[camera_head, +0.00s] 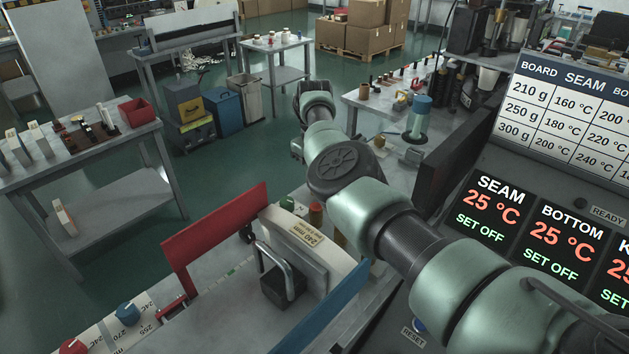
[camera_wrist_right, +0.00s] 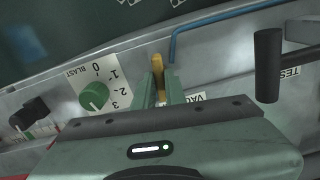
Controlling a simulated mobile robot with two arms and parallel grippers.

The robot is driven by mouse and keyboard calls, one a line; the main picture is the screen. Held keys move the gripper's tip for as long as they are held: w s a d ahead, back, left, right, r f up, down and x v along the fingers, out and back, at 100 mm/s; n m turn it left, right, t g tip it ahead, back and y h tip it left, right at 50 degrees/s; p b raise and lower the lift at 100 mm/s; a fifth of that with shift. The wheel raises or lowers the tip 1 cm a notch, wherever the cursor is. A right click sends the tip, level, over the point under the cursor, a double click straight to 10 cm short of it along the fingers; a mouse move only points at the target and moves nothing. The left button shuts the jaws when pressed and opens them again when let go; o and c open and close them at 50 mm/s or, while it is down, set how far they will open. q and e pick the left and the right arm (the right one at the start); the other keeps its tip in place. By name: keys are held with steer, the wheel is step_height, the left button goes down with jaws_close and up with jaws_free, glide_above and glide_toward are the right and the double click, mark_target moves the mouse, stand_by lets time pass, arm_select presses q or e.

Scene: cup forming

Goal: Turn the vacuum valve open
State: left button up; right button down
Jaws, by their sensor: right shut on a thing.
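In the right wrist view, a thin yellow valve lever (camera_wrist_right: 158,78) stands upright between the two green fingers of my right gripper (camera_wrist_right: 160,88). The fingers are shut on it. A partly covered white label (camera_wrist_right: 195,98) beside it begins with "VA". The lever's base is hidden behind the gripper body. In the head view my right arm crosses the middle of the picture, and I cannot make out its fingers there. My left gripper is in neither view.
Left of the lever is a green BLAST dial (camera_wrist_right: 94,96) marked with numbers, and further left a black knob (camera_wrist_right: 28,112). A black-handled lever (camera_wrist_right: 268,65) stands close on the right by a TEST label. A blue bent rod (camera_wrist_right: 215,18) runs behind.

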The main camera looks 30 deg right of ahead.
steer(key=m+b, duration=0.2)
steer(key=m, duration=0.1)
steer(key=shift+f+m, duration=0.15)
steer(key=shift+m, duration=0.15)
steer(key=m+b, duration=0.2)
steer(key=m, duration=0.1)
steer(key=shift+m, duration=0.3)
steer(key=m, duration=0.4)
steer(key=shift+m+b, duration=0.3)
steer(key=shift+b, duration=0.05)
steer(key=m, duration=0.4)
steer(key=shift+r+m, duration=0.2)
steer(key=shift+m, duration=0.1)
steer(key=c, duration=1.5)
jaws_free()
steer(key=shift+o, duration=0.2)
